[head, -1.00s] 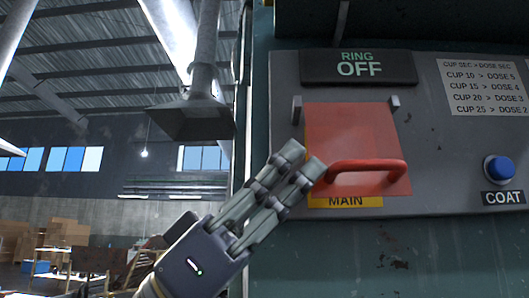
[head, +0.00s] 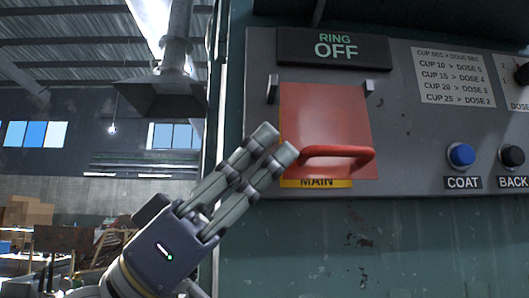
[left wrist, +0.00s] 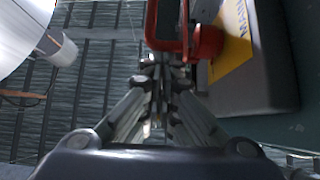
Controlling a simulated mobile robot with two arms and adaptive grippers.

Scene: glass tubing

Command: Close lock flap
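The red lock flap (head: 325,115) hangs from two brackets on the grey panel, over the yellow MAIN label (head: 318,183). A yellow strip shows along its left edge and below it; whether it lies flush cannot be told. Its red handle (head: 345,153) runs along the lower part. My left gripper (head: 277,143) has its fingers close together, their tips at the handle's left end. In the left wrist view the fingers (left wrist: 160,65) meet just below the red handle (left wrist: 204,42); contact is unclear. My right gripper is not in view.
The panel carries a RING OFF display (head: 333,48) above the flap, and a blue COAT button (head: 461,155) and black BACK button (head: 511,155) to the right. Open space lies left of the panel edge, with cardboard boxes (head: 28,210) far behind.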

